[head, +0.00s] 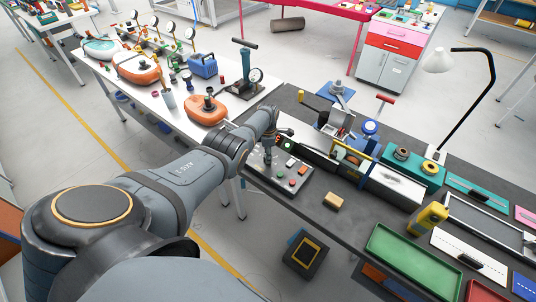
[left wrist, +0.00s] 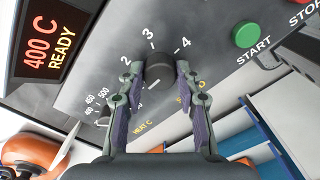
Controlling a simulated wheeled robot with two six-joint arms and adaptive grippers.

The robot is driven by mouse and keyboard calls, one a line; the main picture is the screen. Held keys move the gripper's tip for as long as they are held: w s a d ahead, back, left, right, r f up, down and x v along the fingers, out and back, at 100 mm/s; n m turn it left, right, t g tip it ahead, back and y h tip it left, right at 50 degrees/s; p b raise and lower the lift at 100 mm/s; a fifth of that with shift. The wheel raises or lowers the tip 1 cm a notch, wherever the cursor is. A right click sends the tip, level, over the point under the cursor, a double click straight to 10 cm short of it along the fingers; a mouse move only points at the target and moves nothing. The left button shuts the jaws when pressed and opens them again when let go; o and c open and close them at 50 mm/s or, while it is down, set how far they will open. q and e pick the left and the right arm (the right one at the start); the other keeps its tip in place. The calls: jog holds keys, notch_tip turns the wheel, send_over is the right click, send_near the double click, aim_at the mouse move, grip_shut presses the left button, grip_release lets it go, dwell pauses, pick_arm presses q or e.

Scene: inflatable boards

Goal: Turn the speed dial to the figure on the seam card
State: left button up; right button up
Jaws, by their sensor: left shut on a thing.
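My left gripper (head: 270,148) is over the control panel (head: 296,188) on the dark bench in the head view. In the left wrist view its two fingers (left wrist: 159,74) are shut on the sides of the round black speed dial (left wrist: 157,66). Figures 2, 3 and 4 show around the dial. The fingers partly cover its label, and I cannot tell which figure it points to. I cannot tell which card is the seam card, and no figure on one is readable. My right gripper is not in view.
Left of the dial are a heat scale (left wrist: 101,107) and a lit display (left wrist: 50,50) reading 400 C READY. A green START button (left wrist: 246,34) is at right. A tan block (head: 333,201) and a green tray (head: 401,257) lie on the bench.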

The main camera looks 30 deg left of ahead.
pick_arm(q)
jog(key=shift+n, duration=0.3)
jog(key=o, duration=1.1)
jog(key=shift+o, duration=0.2)
jog(key=shift+r, duration=0.15)
notch_tip(320, 180, up, 12)
